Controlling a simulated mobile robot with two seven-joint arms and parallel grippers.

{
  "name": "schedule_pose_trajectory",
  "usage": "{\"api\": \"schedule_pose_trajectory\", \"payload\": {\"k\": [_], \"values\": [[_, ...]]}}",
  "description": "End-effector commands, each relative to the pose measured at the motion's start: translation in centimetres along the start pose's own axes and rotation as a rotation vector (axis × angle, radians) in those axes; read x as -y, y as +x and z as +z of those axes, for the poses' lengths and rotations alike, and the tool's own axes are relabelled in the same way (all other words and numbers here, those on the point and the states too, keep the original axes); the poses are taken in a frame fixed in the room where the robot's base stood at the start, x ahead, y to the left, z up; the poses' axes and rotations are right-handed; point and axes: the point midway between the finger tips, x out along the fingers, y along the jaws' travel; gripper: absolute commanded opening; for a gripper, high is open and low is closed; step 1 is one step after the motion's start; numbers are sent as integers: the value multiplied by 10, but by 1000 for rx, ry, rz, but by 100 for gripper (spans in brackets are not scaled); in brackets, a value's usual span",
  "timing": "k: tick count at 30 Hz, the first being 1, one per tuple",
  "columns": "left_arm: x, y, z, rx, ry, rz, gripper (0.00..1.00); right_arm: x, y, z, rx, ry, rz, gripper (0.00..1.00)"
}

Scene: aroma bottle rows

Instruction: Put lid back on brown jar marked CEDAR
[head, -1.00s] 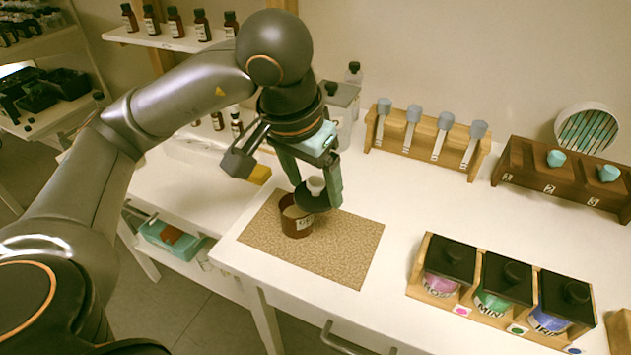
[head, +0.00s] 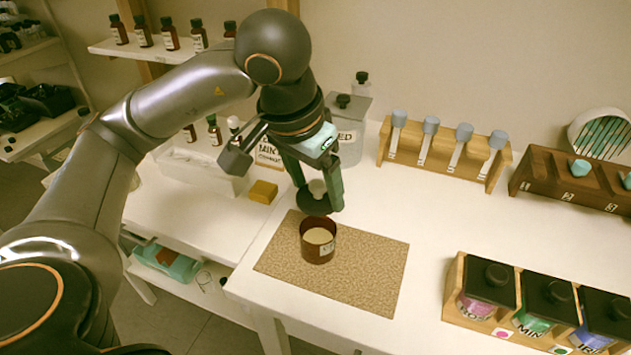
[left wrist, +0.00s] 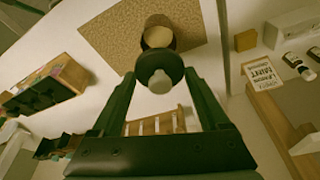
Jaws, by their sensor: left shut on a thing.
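A brown jar (head: 317,252) stands upright and open on the speckled tan mat (head: 365,275), with pale contents showing inside. Its label is too small to read. My left gripper (head: 318,192) is shut on the knob of a dark round lid (head: 312,206). It holds the lid above and behind the jar, apart from its rim. In the left wrist view the lid (left wrist: 150,65) sits between the fingertips with its pale knob toward the camera. The jar (left wrist: 157,22) lies just beyond it, partly covered by the lid. My right gripper is not in view.
A wooden rack with several grey-topped droppers (head: 445,160) stands at the back. A dark wooden stand (head: 570,190) is at right. A wooden box (head: 455,300) of black-lidded jars is at front right. A yellow block (head: 263,192) lies left of the mat. The table's middle is clear.

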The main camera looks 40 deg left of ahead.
Motion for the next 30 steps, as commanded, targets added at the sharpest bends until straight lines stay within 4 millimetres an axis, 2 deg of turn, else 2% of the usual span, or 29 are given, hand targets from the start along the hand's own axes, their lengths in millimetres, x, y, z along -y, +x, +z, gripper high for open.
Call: {"api": "schedule_pose_trajectory", "payload": {"k": [18,23,30], "values": [[0,55,15,0,0,0,26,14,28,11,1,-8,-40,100],[0,59,17,0,0,0,26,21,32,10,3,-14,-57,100],[0,58,16,0,0,-1,26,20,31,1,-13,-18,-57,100]]}}
